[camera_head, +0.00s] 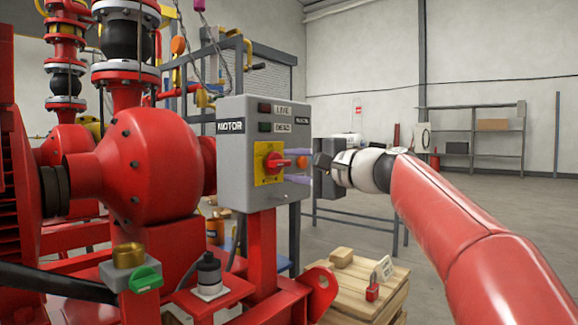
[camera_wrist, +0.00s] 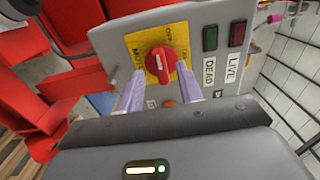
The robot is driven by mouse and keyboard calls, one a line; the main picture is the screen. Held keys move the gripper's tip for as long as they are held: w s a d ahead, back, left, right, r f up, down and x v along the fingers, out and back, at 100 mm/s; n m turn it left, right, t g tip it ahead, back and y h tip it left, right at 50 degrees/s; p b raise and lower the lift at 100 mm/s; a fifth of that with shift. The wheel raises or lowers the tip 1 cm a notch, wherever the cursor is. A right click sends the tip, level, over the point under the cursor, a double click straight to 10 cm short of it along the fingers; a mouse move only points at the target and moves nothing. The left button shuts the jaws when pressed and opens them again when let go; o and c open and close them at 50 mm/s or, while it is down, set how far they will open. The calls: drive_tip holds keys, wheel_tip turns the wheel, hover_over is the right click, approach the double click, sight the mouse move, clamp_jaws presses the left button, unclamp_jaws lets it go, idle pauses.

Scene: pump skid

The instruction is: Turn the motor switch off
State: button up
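The motor switch is a red rotary knob (camera_head: 274,162) on a yellow plate (camera_head: 265,177), on the front of a grey box (camera_head: 232,163) labelled MOTOR. In the head view its handle lies about level, pointing right. The knob also shows in the wrist view (camera_wrist: 161,63), with partly readable lettering around it. My gripper (camera_wrist: 159,76) is open, its two pale purple fingers on either side of the knob in that view. I cannot tell whether they touch it. In the head view my gripper (camera_head: 289,166) reaches the box from the right.
Above the switch are a red lamp (camera_head: 264,107) marked LIVE and a green lamp (camera_head: 264,127) marked DEAD. An orange button (camera_head: 302,160) sits close to my fingers. Red pump piping (camera_head: 135,160) fills the left. A wooden crate (camera_head: 350,285) stands below right.

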drive_tip(key=v, duration=0.5)
drive_tip(key=shift+s+d, duration=0.25)
drive_tip(key=shift+f, duration=0.1)
drive_tip(key=s+d+f+n+g+h, duration=0.1)
drive_tip(key=s+f+h, duration=0.4)
drive_tip(key=f, duration=0.4)
drive_tip(key=s+f+n+g+h, duration=0.2)
drive_tip(key=s+f, duration=0.5)
drive_tip(key=f, duration=0.3)
drive_tip(key=s+d+f+n+g+h, duration=0.1)
drive_tip(key=s+d+f+n+h, duration=0.15)
drive_tip(key=s+d+f, duration=0.45)
drive_tip(key=s+d+f+n+g+h, duration=0.1)
drive_tip(key=s+d+f+n+h, duration=0.2)
drive_tip(key=s+f, duration=0.8)
wheel_tip(320, 180, up, 11)
drive_tip(key=m+h+p, duration=0.1)
drive_tip(key=p, duration=1.2)
drive_tip(key=shift+w+d+h, duration=0.15)
drive_tip(key=shift+w+h, duration=0.2)
